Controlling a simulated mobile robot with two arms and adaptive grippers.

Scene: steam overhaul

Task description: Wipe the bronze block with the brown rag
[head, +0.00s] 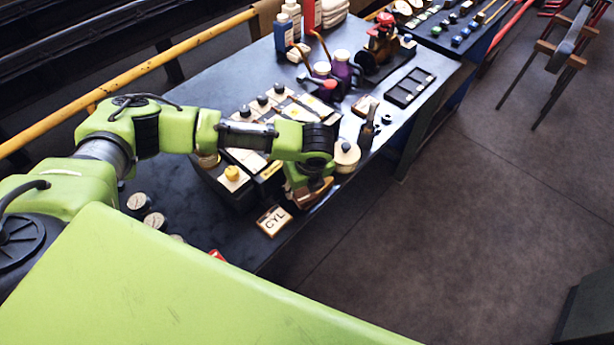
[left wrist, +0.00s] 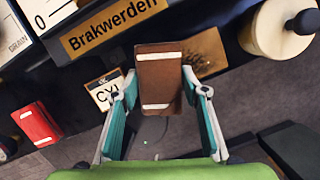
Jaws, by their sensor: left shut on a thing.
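The brown rag (left wrist: 158,78), folded with pale stripes near its ends, is held between the fingertips of my left gripper (left wrist: 160,92). A tan bronze block (left wrist: 208,50) with dark marks on its face lies just beyond and right of the rag in the left wrist view. The rag covers its left edge in the picture; I cannot tell whether they touch. In the head view my left gripper (head: 308,192) points down at the bench's near edge, with a brown piece at its tip, too small to name surely. My right gripper is not in view.
A CYL card (head: 274,220) lies left of the gripper; a red striped cloth (left wrist: 37,123) lies farther left. A round pale-topped pot (head: 346,155) and a dark bottle (head: 367,130) stand close on the right. Open floor lies right.

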